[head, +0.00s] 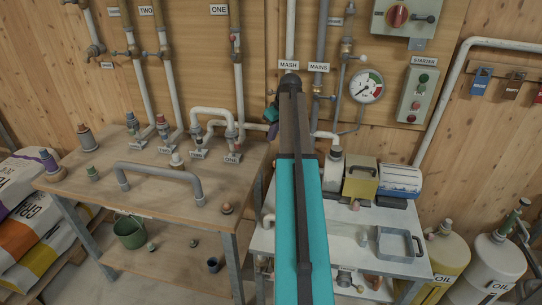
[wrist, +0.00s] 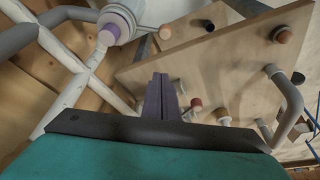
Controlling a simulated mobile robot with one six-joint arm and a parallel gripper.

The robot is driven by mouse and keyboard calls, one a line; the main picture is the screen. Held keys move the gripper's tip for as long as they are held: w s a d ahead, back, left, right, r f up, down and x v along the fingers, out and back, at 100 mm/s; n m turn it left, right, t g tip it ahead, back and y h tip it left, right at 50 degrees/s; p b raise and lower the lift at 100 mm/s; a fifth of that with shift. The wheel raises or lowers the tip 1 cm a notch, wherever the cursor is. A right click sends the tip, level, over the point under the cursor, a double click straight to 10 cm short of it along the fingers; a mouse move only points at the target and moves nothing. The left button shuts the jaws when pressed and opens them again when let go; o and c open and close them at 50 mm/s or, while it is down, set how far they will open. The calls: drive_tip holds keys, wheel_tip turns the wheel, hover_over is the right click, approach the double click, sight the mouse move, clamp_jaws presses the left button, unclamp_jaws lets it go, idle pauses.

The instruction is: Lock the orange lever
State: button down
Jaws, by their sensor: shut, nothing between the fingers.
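I cannot make out an orange lever for certain in either view; my arm hides part of the pipework in the head view. A small reddish fitting (head: 236,40) sits on the pipe labelled ONE, too small to identify. My gripper (head: 271,130) is in front of the wall pipes, beside the pipe under the MASH label and above the back right of the wooden bench. In the wrist view my gripper (wrist: 161,95) shows as purple fingers pressed together, empty and apart from the things around it.
The wooden bench (head: 140,183) carries a grey pipe handle (head: 155,168) and several capped stubs. A gauge (head: 366,86) and STARTER box (head: 416,92) are on the right wall. The white bench (head: 330,240) holds a yellow box (head: 361,180). White pipes (wrist: 72,72) cross at left in the wrist view.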

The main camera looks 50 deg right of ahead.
drive_tip(key=shift+w+f, duration=0.1)
drive_tip(key=shift+f, duration=0.05)
wheel_tip(320, 180, down, 10)
drive_tip(key=p, duration=0.5)
drive_tip(key=shift+s+p, duration=0.3)
drive_tip(key=shift+s, duration=0.05)
drive_tip(key=shift+a, duration=0.25)
idle(0.6)
